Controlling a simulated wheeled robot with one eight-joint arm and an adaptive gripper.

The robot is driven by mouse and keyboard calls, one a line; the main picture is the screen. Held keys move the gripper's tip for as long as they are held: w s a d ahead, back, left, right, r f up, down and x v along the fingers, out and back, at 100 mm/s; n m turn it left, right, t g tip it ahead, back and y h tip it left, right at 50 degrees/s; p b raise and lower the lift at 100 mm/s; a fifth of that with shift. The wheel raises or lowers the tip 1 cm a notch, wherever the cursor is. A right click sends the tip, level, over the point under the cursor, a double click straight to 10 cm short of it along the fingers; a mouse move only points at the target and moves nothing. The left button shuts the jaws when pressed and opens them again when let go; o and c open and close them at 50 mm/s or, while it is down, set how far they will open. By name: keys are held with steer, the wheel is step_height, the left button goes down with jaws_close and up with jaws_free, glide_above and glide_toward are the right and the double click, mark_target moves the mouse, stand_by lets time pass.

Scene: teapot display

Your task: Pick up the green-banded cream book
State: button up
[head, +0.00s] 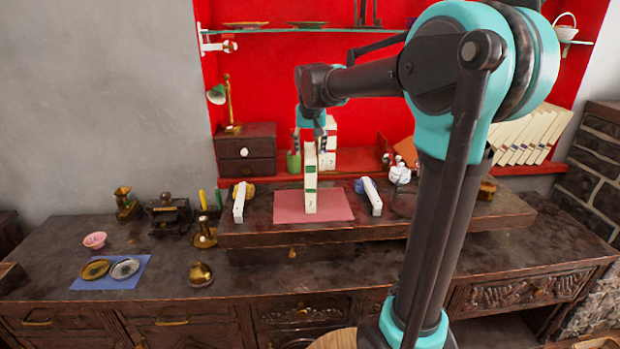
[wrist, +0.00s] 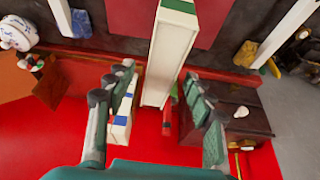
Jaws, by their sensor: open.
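The green-banded cream book (head: 310,186) stands upright on a pink mat (head: 282,205) on the raised dark platform. In the wrist view the book (wrist: 170,55) runs down from the top edge, cream with a green band near its upper end. My gripper (head: 309,143) is at the height of the book's top in the head view. In the wrist view my gripper (wrist: 158,80) is open, one finger on each side of the book's lower end in the picture. Whether the fingers touch the book is unclear. The book's far side is hidden.
White-edged blocks stand left (head: 239,202) and right (head: 372,196) of the mat. Behind are a dark drawer box (head: 246,150) and a red shelf with other pale books (head: 329,155). A row of cream books (head: 530,135) leans at the right. A brass bell (head: 200,274) sits in front.

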steer(key=shift+x, duration=0.85)
steer(key=shift+f, duration=0.25)
steer(key=shift+c, duration=0.5)
jaws_close()
